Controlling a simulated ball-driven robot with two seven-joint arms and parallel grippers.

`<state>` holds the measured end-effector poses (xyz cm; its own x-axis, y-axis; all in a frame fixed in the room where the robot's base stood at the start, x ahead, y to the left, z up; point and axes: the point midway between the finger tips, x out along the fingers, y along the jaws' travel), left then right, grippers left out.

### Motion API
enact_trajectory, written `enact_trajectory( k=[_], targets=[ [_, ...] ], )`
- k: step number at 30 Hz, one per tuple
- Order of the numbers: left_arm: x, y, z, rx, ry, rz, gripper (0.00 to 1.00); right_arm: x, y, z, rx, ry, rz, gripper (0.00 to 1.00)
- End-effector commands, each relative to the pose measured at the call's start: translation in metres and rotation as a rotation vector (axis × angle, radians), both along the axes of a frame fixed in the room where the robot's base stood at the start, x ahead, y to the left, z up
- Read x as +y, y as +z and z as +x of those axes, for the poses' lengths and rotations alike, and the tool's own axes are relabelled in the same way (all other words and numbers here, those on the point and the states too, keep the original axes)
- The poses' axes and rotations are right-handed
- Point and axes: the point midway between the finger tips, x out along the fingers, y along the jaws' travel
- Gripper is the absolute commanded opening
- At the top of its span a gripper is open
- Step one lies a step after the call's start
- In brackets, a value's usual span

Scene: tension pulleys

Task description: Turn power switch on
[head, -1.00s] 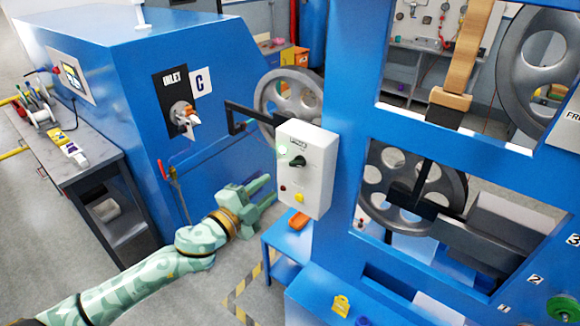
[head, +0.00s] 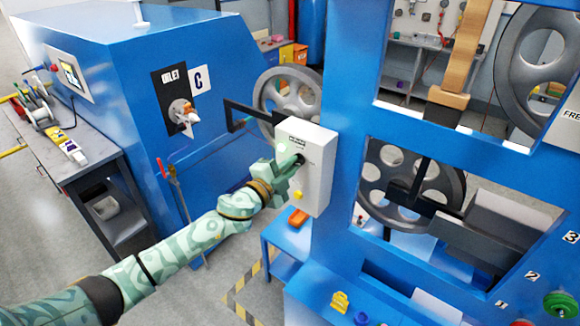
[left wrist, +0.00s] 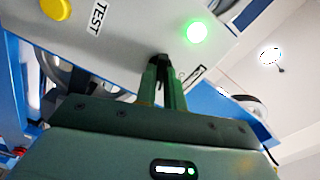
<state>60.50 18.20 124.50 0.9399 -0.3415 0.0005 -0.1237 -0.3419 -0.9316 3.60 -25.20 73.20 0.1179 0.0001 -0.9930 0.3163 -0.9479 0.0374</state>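The white control box (head: 320,178) is fixed to the blue machine frame. Its black rotary power switch (head: 300,159) is mostly covered by my left gripper (head: 294,166) in the head view. In the left wrist view, the dark knob (left wrist: 158,61) sits between the tips of the left fingers (left wrist: 163,76), which are close together on it. A green lamp (left wrist: 197,32) glows on the panel beside the fingers. The knob's exact angle is hard to tell. My right gripper is not in view.
A yellow button (left wrist: 56,9) sits near a TEST label on the panel. A black bracket (head: 240,117) reaches out left of the box. A blue stand with an orange item (head: 298,217) is below. Open floor lies to the lower left.

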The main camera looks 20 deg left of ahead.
Motion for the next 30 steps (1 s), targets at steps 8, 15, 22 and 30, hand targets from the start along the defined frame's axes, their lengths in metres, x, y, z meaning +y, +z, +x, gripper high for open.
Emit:
enact_trajectory(
  k=[8,15,22,30],
  targets=[
    [0.0000,0.0001,-0.0003,-0.041,0.001,0.116,0.00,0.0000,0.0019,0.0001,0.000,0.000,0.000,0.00],
    [0.0001,-0.0002,-0.0003,-0.128,0.001,0.357,0.00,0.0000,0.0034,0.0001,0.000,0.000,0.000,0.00],
    [0.0002,-0.0007,-0.0004,-0.132,0.001,0.368,0.00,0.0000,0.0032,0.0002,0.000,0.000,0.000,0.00],
    [0.0002,-0.0005,-0.0002,-0.132,0.001,0.366,0.33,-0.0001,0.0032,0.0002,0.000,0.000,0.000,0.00]
  ],
)
